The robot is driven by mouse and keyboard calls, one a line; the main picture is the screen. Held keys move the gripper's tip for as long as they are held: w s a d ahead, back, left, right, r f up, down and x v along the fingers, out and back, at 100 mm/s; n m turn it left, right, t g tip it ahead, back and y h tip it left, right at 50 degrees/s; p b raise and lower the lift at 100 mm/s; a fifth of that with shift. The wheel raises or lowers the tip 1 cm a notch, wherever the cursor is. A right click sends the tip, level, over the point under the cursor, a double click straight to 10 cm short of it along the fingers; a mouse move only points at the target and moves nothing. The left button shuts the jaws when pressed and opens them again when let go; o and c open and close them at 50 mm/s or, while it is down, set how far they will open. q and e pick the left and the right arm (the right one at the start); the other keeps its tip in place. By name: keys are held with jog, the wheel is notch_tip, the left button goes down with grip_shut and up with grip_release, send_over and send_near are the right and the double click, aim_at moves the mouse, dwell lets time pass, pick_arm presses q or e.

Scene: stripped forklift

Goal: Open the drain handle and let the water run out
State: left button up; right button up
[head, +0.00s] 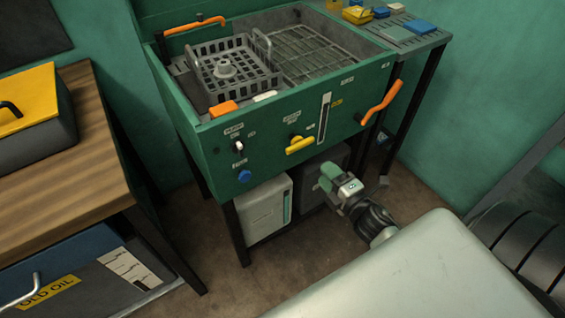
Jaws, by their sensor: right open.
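A green wash tank (215,150) on dark legs stands in the middle of the head view. A yellow handle (300,146) lies nearly level on its front panel. An orange lever (381,102) slants up at the panel's right side. The labels are too small to read, so I cannot tell which is the drain handle. A clear vertical gauge (324,117) sits between them. I cannot make out water in the basin. My right gripper (327,178) is open and empty, below and right of the yellow handle, apart from it. My left gripper is out of view.
A basket (228,68) and a rack (310,55) sit in the tank. Another orange handle (194,27) is at its back left. A light grey canister (264,212) stands under the tank. A wooden bench (95,165) is at left. Bare floor (215,280) lies in front.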

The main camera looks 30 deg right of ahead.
aim_at(302, 147)
jog(key=w, duration=0.9)
jog(key=shift+w+a+r, duration=0.1)
jog(key=shift+w+a, duration=0.05)
jog(key=shift+a, duration=0.15)
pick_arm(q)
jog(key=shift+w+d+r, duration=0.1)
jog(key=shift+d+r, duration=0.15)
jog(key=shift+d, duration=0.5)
pick_arm(e)
jog(key=shift+w, duration=0.75)
jog(key=shift+c, duration=0.3)
pick_arm(q)
jog(key=shift+p, duration=0.3)
pick_arm(e)
grip_shut()
